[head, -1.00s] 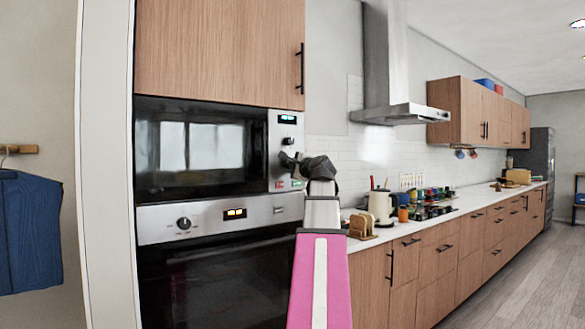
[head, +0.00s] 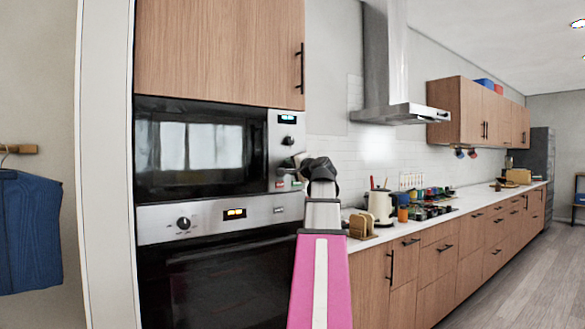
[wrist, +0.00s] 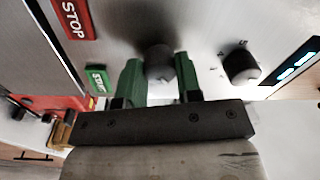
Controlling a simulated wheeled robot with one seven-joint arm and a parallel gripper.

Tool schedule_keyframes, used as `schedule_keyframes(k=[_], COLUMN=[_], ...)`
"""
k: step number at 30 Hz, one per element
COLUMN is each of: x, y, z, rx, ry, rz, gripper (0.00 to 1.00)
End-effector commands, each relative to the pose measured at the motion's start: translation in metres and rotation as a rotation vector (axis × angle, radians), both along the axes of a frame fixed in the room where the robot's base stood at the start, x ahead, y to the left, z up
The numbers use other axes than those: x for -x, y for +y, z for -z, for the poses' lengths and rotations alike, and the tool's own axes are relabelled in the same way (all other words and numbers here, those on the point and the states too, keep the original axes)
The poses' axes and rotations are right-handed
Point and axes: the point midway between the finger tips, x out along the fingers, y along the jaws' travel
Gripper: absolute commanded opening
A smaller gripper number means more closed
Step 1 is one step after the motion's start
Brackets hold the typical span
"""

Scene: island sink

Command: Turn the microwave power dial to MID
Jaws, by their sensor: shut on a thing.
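The microwave (head: 195,150) is built into the wall unit, with a steel control panel at its right side. In the wrist view two round dials show on this panel. One grey dial (wrist: 158,62) sits between the green fingers of my gripper (wrist: 160,72), which is shut on it. The other dial (wrist: 241,66) is free and stands beside it, nearer the display; it is the upper dial (head: 288,141) in the head view. Which dial sets the power, and the pointer of the held one, cannot be read. In the head view my gripper (head: 291,163) covers the lower dial.
A red STOP button (wrist: 73,15) and a green START button (wrist: 96,77) lie close to my fingers. A lit display (wrist: 297,62) is at the panel's other end. The oven (head: 215,275) is below the microwave.

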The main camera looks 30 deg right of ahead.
Motion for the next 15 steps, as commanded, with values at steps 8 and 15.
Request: schedule_keyframes(k=[8, 15], x=[0.0007, 0.0006], y=[0.0006, 0.0004], z=[0.0012, 0.0009], rx=[0.002, 0.001], ry=[0.002, 0.001], rz=[0.0, -0.001], gripper=[0.09, 0.58])
